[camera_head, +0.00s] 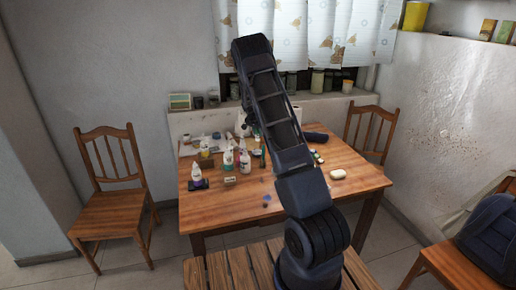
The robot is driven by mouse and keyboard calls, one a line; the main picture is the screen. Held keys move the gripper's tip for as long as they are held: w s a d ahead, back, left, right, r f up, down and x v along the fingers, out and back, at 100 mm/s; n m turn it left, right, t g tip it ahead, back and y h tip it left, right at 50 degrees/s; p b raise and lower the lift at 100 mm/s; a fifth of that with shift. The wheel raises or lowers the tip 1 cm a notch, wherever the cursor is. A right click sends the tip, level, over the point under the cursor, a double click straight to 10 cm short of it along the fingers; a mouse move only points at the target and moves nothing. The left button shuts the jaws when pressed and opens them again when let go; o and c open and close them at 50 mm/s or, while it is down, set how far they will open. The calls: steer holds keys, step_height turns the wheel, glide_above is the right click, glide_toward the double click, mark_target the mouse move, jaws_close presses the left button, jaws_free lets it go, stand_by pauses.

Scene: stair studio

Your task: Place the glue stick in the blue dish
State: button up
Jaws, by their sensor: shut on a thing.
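My arm rises in the middle of the view and bends down over the table (225,203). My gripper (254,131) is small and dark, partly hidden behind my own arm, above the middle of the table. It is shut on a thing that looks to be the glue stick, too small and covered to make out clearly. A narrow green upright shape (263,157) shows just below the gripper; I cannot tell whether it is held or stands on the table. A small blue thing (267,198) near the table's front may be the blue dish, partly seen beside my arm.
White bottles (245,162) and several small items crowd the table's left and back. A white soap-like block (338,174) lies at the right. Wooden chairs stand left (117,205) and back right (372,132). The table's front left is clear.

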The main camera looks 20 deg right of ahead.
step_height(320, 180, down, 10)
steer(key=shift+r, duration=0.15)
stand_by(0.4)
steer(key=o, duration=1)
steer(key=shift+c, duration=0.2)
